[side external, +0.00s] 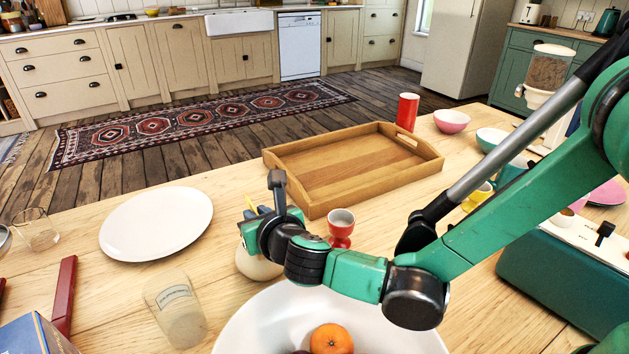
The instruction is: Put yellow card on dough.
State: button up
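My gripper (264,218) is over the table, left of the red egg cup. A pale, rounded lump (256,265), which looks like the dough, shows just below my gripper; its upper part is hidden. Small yellow pieces (250,213) show behind and beside the gripper fingers, above the pale lump. They may be parts of the yellow card, but most of that thing is hidden. I cannot tell whether the fingers are shut on it or whether it touches the lump.
A white plate (157,224) lies left, a wooden tray (340,168) behind. A red egg cup (341,227) stands close right of my gripper. A white bowl with fruit (262,330) is in front, with a clear glass (177,312) to its left. Bare table lies between plate and tray.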

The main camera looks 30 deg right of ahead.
jog(key=shift+o, duration=1)
jog(key=shift+r, duration=0.1)
jog(key=v, duration=1.2)
jog(key=s+d+m+g, duration=0.1)
jog(key=d+m+g, duration=0.2)
jog(key=d+m, duration=0.7)
jog(key=s+d+m+g, duration=0.2)
jog(key=d+m, duration=0.9)
jog(key=m, duration=1.5)
jog(key=shift+g, duration=0.7)
